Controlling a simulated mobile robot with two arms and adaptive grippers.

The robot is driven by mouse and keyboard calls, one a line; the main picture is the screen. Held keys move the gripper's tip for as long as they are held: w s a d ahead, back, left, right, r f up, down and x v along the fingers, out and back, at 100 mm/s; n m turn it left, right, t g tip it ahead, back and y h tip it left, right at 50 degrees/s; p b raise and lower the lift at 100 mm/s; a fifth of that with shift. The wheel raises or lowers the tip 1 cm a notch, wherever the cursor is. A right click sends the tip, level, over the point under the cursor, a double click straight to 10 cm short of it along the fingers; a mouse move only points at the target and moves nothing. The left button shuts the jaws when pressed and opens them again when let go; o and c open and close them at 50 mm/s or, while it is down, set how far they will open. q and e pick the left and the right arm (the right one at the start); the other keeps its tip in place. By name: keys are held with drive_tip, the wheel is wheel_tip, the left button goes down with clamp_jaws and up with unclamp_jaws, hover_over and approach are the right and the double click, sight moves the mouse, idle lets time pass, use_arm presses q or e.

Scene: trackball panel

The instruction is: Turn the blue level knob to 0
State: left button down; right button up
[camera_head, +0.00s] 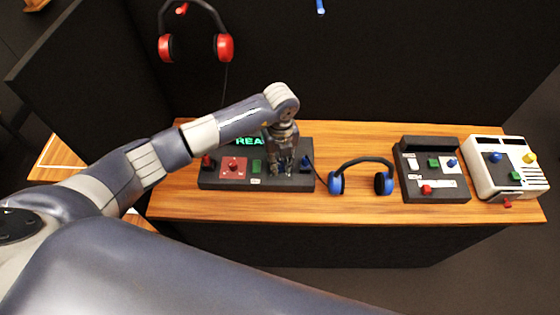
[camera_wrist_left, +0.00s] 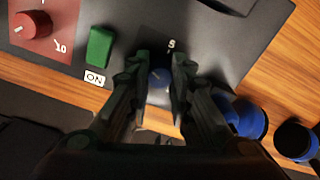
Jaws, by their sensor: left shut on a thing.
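The dark control panel (camera_head: 215,184) lies on the wooden table at the left. My left gripper (camera_head: 282,170) points down over its right part. In the left wrist view the blue level knob (camera_wrist_left: 158,78) sits between the two fingers of my left gripper (camera_wrist_left: 162,66), which are shut on it. A pale line shows on the knob, and a small white mark like a 5 is printed on the panel above it. In the head view the gripper hides this knob. My right gripper is in neither view.
A red knob (camera_wrist_left: 32,25) and a green switch (camera_wrist_left: 100,46) marked ON sit left of the fingers. Another blue control (camera_head: 305,160) is near the panel's right end. Blue headphones (camera_head: 362,163) lie just right, then a dark box (camera_head: 408,188) and a white box (camera_head: 482,182).

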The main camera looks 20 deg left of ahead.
sight(281, 164)
use_arm(q)
drive_tip(key=n, duration=0.3)
drive_tip(key=shift+n, duration=0.4)
drive_tip(key=n, duration=0.2)
drive_tip(key=shift+n+p, duration=0.3)
drive_tip(key=n+p, duration=0.1)
drive_tip(key=n, duration=0.5)
drive_tip(key=shift+d, duration=0.1)
drive_tip(key=shift+n, duration=0.4)
drive_tip(key=c, duration=1.4)
unclamp_jaws()
wheel_tip(281, 164, up, 12)
